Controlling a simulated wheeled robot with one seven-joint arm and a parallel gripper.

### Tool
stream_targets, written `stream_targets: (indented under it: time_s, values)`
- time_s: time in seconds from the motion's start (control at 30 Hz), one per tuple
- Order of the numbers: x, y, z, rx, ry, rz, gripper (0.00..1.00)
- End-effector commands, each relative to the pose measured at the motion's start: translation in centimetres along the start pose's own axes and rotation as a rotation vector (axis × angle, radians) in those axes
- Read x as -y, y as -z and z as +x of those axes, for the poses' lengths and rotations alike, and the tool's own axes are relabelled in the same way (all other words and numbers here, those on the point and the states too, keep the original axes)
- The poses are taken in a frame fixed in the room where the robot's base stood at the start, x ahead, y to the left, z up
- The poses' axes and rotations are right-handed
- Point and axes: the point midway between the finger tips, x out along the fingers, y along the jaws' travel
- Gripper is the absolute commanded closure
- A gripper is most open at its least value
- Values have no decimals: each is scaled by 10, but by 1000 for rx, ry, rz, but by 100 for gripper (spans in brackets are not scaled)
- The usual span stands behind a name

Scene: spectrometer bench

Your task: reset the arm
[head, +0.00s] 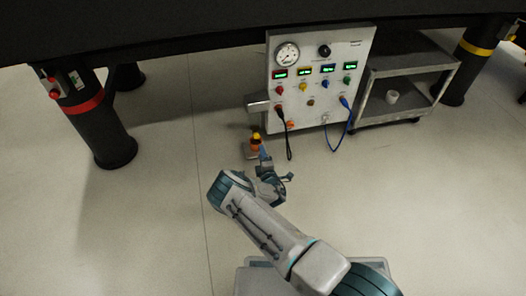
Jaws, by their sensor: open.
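My arm reaches up from the bottom right of the head view toward the instrument panel. My gripper (275,170) is open at the arm's end, above the floor just in front of the panel. A small bottle-like thing with an orange-yellow top (255,140) shows just beyond the gripper; I cannot tell whether they touch. The details between the fingers are too small to make out.
The white panel (310,110) carries a round gauge, green displays and colored knobs. A black cable (289,142) and a blue cable (347,122) hang from it. A grey cart (405,85) with a white cup (392,97) stands right. Thick table legs (100,135) flank open floor.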

Motion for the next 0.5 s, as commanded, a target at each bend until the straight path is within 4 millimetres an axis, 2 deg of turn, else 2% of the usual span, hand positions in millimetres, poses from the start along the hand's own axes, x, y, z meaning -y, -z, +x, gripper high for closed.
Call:
stream_targets:
  time_s: [0.27, 0.37, 0.5]
  values:
    - [-5, -1, 2, 7, 1, 6, 54]
    - [-25, -8, 8, 42, 15, 38, 54]
    - [-79, -30, 22, 149, 63, 143, 54]
